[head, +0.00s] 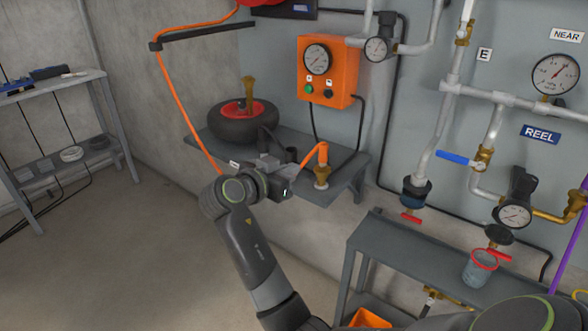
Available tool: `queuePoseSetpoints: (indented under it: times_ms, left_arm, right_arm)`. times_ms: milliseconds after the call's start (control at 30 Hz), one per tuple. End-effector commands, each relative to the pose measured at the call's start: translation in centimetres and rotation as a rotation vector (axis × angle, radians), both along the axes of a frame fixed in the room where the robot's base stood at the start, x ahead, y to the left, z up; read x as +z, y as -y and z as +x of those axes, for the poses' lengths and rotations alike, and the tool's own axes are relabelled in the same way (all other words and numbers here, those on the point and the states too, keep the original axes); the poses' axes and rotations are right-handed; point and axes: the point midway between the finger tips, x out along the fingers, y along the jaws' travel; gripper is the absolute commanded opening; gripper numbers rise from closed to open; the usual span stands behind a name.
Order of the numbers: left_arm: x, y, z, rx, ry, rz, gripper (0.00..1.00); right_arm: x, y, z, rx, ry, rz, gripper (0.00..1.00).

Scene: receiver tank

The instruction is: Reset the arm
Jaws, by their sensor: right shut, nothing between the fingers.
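My right arm (245,240) reaches up from the bottom of the head view. Its gripper (278,162) is shut and empty. In the picture it overlaps the front edge of the grey wall shelf (345,185); whether it touches the shelf I cannot tell. It appears just right of and below the black wheel (245,122) with a red hub, and left of the brass fitting (322,176) with an orange hose. My left gripper is not in view.
An orange gauge box (327,72) hangs above the shelf. To the right are pipes, a blue-handled valve (456,158) and gauges (555,74). A rack (65,150) stands left. The floor between is clear.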

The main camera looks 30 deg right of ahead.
Motion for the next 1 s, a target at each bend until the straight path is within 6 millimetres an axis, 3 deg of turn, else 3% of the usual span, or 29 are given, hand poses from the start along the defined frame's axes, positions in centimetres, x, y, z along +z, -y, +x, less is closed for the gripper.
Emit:
queuePoseSetpoints:
  times_ms: [467,567,667,767,800,867,1000]
  left_arm:
    - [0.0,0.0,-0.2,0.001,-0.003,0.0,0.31]
    - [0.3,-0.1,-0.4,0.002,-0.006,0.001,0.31]
    - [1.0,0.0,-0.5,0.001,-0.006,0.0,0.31]
    - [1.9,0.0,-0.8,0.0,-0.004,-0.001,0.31]
    - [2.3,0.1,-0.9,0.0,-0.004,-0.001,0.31]
    - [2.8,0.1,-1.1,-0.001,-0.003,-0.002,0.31]
    - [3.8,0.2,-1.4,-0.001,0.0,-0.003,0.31]
  right_arm:
    - [0.0,0.0,0.0,0.001,-0.001,0.0,0.0]
    - [-1.0,0.1,0.5,0.027,-0.041,-0.008,0.0]
    - [-4.5,0.1,1.9,0.115,-0.162,-0.03,0.0]
    - [-10.8,0.1,3.1,0.257,-0.341,-0.044,0.0]
    - [-13.9,0.1,3.1,0.321,-0.417,-0.041,0.0]
    - [-18.5,0.0,2.7,0.414,-0.519,-0.028,0.0]
    - [-28.9,-0.3,-0.7,0.603,-0.72,0.034,0.0]
